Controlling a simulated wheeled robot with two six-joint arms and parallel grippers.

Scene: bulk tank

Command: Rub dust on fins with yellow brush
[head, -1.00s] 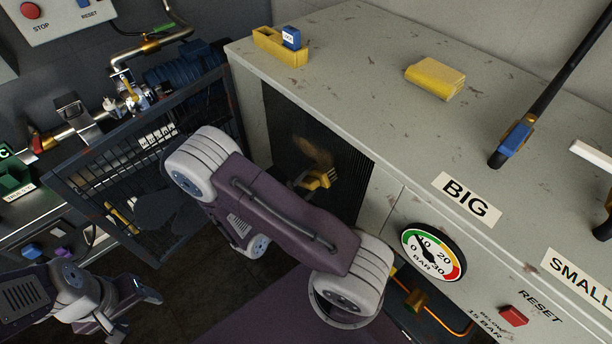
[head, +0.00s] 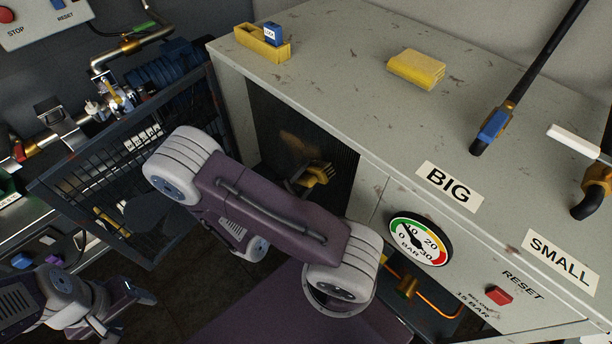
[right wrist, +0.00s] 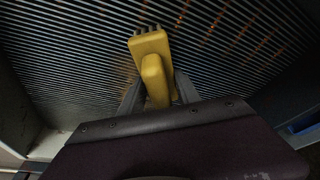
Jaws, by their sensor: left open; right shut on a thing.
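The dark fins (head: 284,122) form a ribbed panel in the open front of the grey cabinet. They fill much of the right wrist view (right wrist: 70,75). A brownish dust patch (head: 300,146) shows on them above the brush, with rusty streaks (right wrist: 262,42) at upper right in the wrist view. My right gripper (right wrist: 158,92) is shut on the yellow brush (right wrist: 150,45), whose bristles point at the fins; I cannot tell whether they touch. The brush also shows in the head view (head: 320,174), partly behind my arm. My left gripper (head: 138,303) is open and empty at lower left.
A mesh door (head: 120,175) stands open left of the fins. On the cabinet top (head: 340,60) lie a yellow sponge-like block (head: 417,68) and a yellow tray (head: 262,44) with a blue block. A pressure gauge (head: 420,240) and pipes are at right.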

